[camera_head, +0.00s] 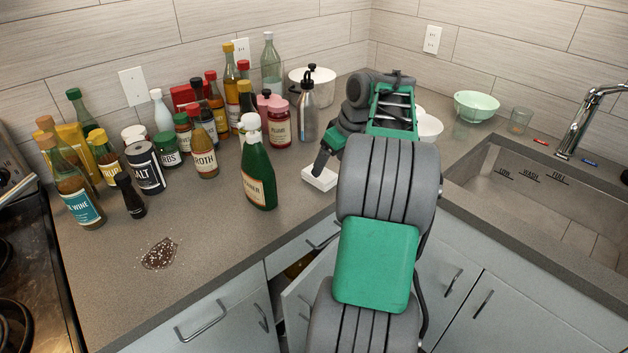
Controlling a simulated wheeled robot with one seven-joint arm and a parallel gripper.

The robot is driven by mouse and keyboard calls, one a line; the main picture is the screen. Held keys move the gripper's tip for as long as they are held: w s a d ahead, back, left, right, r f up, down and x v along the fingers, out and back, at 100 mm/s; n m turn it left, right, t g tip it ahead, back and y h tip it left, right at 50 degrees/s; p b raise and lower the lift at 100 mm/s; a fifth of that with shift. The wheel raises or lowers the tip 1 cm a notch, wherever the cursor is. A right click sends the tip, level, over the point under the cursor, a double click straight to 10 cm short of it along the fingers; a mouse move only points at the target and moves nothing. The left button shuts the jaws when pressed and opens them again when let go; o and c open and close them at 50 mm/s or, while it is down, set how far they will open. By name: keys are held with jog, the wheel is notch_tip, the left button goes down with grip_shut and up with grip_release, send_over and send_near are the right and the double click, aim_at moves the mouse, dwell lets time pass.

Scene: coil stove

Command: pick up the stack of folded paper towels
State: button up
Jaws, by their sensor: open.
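My arm reaches across the counter and hides the right end of the stack and most of the gripper. I cannot tell whether the finger touches the stack. The jaws are open, and nothing is seen held.
Several bottles and jars crowd the back left. A metal bottle (307,110) and white pot (313,78) stand behind. Brown spilled grains (160,253) lie on the front left counter. The sink (560,190) is at right.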

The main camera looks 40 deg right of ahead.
aim_at(323, 175)
jog(key=x, duration=0.5)
jog(key=shift+w+a+f, duration=0.1)
jog(key=shift+f, duration=0.3)
jog(key=c, duration=1.4)
jog(key=shift+r, duration=0.55)
notch_tip(323, 175, up, 3)
jog(key=shift+a+f, duration=0.1)
jog(key=s+a+r, duration=0.3)
jog(key=s+r, duration=0.1)
jog(key=s, duration=0.2)
jog(key=s+a+r, duration=0.3)
jog(key=s+r, duration=0.2)
jog(key=s, duration=0.1)
jog(key=shift+s+a, duration=0.25)
